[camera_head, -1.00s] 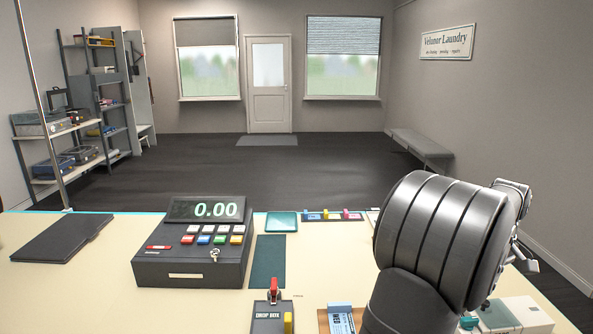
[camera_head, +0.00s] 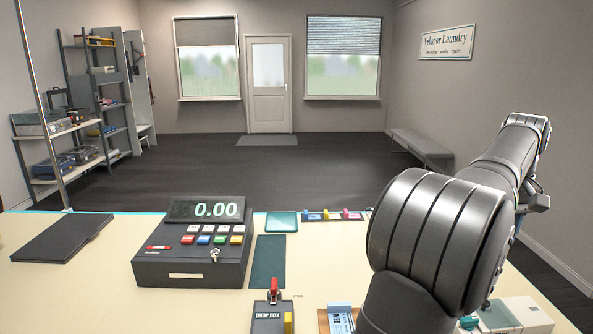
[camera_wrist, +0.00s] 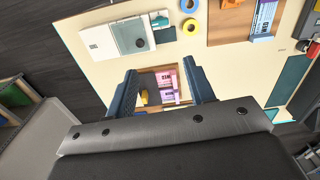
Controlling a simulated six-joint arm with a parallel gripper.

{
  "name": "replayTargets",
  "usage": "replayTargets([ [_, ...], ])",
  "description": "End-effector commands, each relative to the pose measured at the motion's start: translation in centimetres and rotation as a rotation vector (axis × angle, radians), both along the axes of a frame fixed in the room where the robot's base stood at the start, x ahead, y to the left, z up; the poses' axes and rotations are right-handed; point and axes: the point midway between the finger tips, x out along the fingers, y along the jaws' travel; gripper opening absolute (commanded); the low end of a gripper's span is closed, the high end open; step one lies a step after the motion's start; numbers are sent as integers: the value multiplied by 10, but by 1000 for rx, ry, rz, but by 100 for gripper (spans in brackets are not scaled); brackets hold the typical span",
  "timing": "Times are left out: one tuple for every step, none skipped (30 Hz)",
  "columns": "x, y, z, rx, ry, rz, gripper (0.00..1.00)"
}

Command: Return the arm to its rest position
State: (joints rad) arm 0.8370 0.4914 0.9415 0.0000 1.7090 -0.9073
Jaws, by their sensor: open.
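My arm (camera_head: 440,240) rises at the right of the head view, over the right end of the cream counter (camera_head: 80,285). In the wrist view, my gripper (camera_wrist: 163,82) has its two dark blue fingers well apart, with nothing held between them. Beyond the gap between the fingers, a wooden tray with pink and purple packets (camera_wrist: 168,82) shows on the counter. I cannot make out the fingertips in the head view.
The floor (camera_head: 270,170) beyond the counter is clear; a bench (camera_head: 420,145) stands at right.

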Motion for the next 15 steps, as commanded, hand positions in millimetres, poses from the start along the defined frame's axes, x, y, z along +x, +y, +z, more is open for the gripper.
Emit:
replayTargets([
  [0,0,0,0,0,-22,49],
  [0,0,0,0,0,-34,49],
  [0,0,0,0,0,-48,49],
  [0,0,0,0,0,-56,49],
  [0,0,0,0,0,-64,49],
  [0,0,0,0,0,-71,49],
  [0,0,0,0,0,-75,49],
  [0,0,0,0,0,-77,49],
  [0,0,0,0,0,-79,49],
  [0,0,0,0,0,-80,49],
  [0,0,0,0,0,-81,49],
  [0,0,0,0,0,-81,49],
  [0,0,0,0,0,-81,49],
  [0,0,0,0,0,-81,49],
  [0,0,0,0,0,-80,49],
])
